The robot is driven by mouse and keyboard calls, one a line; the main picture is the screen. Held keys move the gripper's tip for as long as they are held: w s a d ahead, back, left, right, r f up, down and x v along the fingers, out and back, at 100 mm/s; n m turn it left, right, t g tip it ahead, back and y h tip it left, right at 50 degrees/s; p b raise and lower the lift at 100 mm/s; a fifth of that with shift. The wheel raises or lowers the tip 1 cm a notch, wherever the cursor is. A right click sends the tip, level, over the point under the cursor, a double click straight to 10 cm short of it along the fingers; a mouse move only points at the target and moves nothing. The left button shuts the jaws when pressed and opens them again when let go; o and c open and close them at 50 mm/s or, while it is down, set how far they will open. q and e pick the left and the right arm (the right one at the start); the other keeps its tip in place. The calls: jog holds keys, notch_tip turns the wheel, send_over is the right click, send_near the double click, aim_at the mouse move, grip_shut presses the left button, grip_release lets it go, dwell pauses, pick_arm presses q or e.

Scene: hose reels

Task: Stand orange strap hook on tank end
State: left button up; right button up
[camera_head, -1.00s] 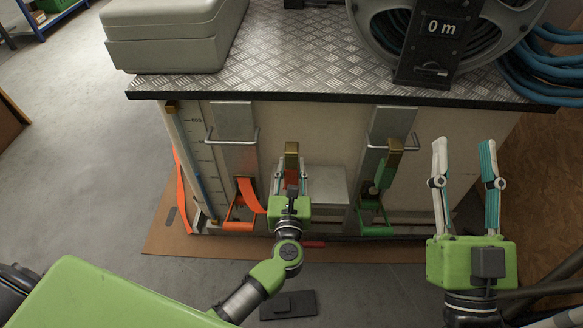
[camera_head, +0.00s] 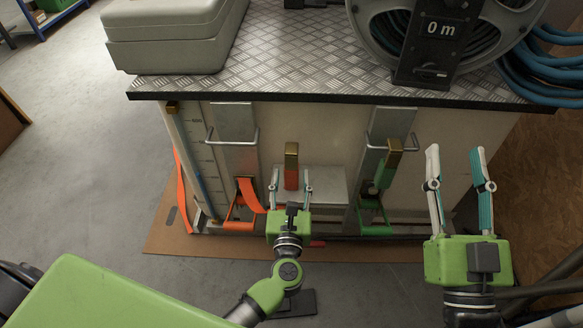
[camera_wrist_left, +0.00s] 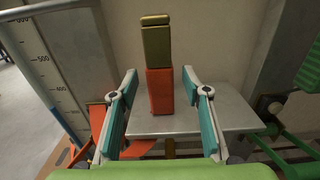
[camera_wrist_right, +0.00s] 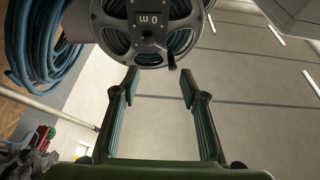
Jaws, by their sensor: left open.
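The orange strap hook, an orange block with a brass top (camera_head: 291,167), stands upright on a small grey metal ledge (camera_head: 327,181) against the pale tank end (camera_head: 330,130). It also shows in the left wrist view (camera_wrist_left: 159,88), upright and beyond the fingers. My left gripper (camera_head: 291,187) is open and empty in front of the hook, its fingers apart from it. An orange strap (camera_head: 249,196) runs beside the hook down to an orange ratchet (camera_head: 237,223). My right gripper (camera_head: 459,165) is open and empty to the right, raised in front of the tank.
A green strap hook (camera_head: 388,165) hangs with its ratchet on the right metal upright. Silver handles stick out of both uprights. The hose reel (camera_head: 440,40) and a grey case (camera_head: 165,30) stand on the chequer-plate top (camera_head: 290,50). Cardboard (camera_head: 170,235) lies on the floor.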

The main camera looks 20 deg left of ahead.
pick_arm(q)
jog(key=v, duration=0.7)
notch_tip(320, 180, up, 24)
jog(key=s+d+n+t+h, duration=0.1)
jog(key=n+h, duration=0.4)
jog(key=n, duration=1)
jog(key=s+d+n+t+h, duration=0.1)
jog(key=n+h, duration=0.4)
jog(key=n, duration=0.9)
jog(key=shift+d+n+t, duration=0.2)
jog(key=shift+n+t, duration=0.2)
jog(key=shift+t, duration=0.2)
pick_arm(e)
jog(key=f, duration=0.1)
jog(key=f+g, duration=0.1)
jog(key=shift+w+f+h, duration=0.4)
pick_arm(q)
jog(key=shift+p, duration=0.3)
pick_arm(e)
jog(key=shift+w+f, duration=0.1)
